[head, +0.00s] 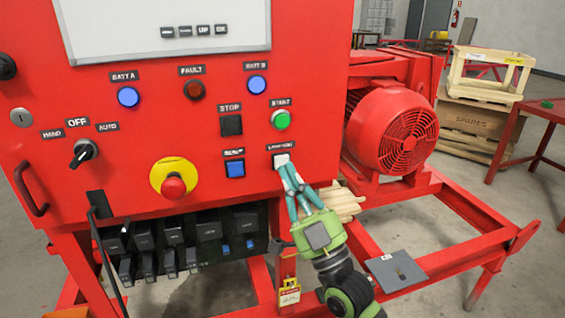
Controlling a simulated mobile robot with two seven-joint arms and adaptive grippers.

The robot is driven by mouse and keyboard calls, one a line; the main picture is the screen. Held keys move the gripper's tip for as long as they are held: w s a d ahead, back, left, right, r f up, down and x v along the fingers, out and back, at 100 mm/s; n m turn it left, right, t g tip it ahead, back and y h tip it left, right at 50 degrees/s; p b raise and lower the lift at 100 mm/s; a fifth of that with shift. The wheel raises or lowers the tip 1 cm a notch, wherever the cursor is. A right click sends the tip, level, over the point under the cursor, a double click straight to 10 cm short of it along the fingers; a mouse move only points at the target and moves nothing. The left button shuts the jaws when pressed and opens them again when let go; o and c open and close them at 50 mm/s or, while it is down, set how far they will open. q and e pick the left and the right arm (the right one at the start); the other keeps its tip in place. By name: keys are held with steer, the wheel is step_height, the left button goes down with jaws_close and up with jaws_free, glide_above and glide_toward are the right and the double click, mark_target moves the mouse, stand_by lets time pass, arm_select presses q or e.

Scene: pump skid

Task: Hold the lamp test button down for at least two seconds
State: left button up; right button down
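The lamp test button (280,160) is a small white square button under a dark label at the lower right of the red panel in the head view. The label is hard to read. My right gripper (285,164) comes up from below with its teal fingers closed together, and the tips are at the button, covering part of it. I cannot tell whether the button is pressed in. The fingers hold nothing that I can see. My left gripper is not in view.
Close by on the red panel (50,105) are a green start button (281,119), a dark stop button (232,125), a blue button (235,169) and a red emergency stop (173,187). Blue BATT A (128,97) and BATT B (257,84) lamps and a dark red fault lamp (194,89) sit above.

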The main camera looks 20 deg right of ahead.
steer(key=shift+w, duration=0.1)
stand_by(0.4)
steer(key=shift+w, duration=0.35)
steer(key=shift+w, duration=0.35)
stand_by(0.6)
steer(key=shift+s, duration=0.1)
stand_by(3.0)
steer(key=shift+s, duration=0.7)
steer(key=shift+s+p, duration=0.1)
steer(key=shift+p, duration=0.25)
steer(key=shift+s+d+p, duration=0.1)
steer(key=shift+s+p, duration=0.55)
steer(key=shift+s, duration=1.75)
